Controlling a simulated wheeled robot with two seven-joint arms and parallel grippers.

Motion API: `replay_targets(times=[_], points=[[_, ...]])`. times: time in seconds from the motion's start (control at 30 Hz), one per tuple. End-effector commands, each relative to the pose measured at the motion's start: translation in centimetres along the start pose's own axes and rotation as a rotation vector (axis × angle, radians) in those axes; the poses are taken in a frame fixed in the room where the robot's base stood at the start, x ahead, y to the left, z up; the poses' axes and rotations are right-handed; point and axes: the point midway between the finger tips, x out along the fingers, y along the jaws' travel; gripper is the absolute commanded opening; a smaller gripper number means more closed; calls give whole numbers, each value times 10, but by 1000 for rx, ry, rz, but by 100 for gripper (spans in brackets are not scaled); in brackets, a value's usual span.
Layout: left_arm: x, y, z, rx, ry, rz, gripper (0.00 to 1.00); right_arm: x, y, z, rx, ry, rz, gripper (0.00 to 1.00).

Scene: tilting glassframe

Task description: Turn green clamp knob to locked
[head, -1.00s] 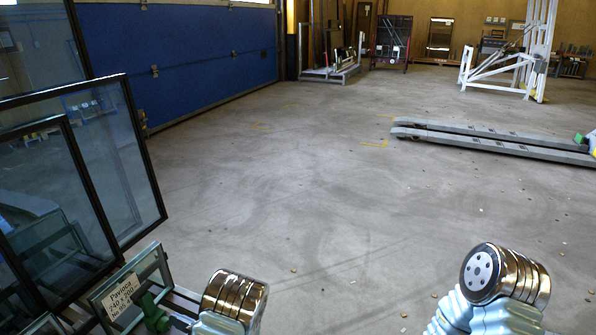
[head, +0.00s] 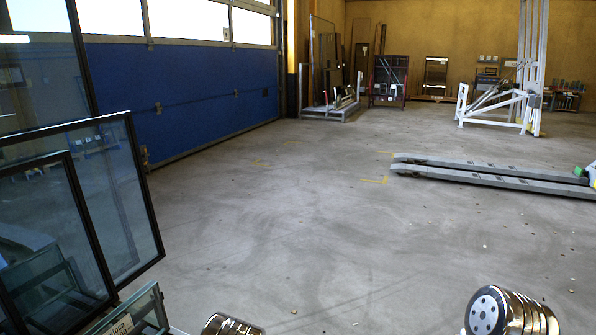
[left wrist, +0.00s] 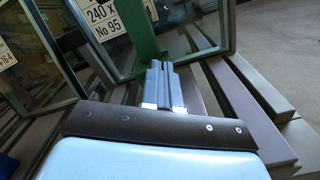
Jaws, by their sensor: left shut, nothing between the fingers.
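The green clamp part (left wrist: 143,35) stands in the top middle of the left wrist view, in front of a small framed glass pane (left wrist: 193,25) with a white paper label. Its top is cut off by the picture edge, and I cannot make out the knob's shape or setting. My left gripper (left wrist: 164,66) is shut and empty, its blue fingers pointing at the green part's lower end. I cannot tell whether they touch. In the head view only the top of the labelled pane (head: 146,312) shows, at the bottom left. My right gripper is not in view.
Grey slats (left wrist: 251,90) of the rack lie under and right of my left fingers. Large dark-framed glass panes (head: 120,190) lean at the left of the head view. A pallet truck's forks (head: 490,173) lie at the right. The concrete floor between is clear.

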Motion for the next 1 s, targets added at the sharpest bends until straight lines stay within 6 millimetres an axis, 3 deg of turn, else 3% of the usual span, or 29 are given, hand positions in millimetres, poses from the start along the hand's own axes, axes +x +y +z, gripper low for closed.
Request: replay_targets(times=[0.33, 0.67, 1.0], points=[[0, -5, -4, 3, 8, -2, 0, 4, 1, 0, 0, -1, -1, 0], [-3, -5, 5, 3, 7, -2, 0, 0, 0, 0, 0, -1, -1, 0], [-46, -5, 7, 2, 3, -3, 0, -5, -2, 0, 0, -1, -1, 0]])
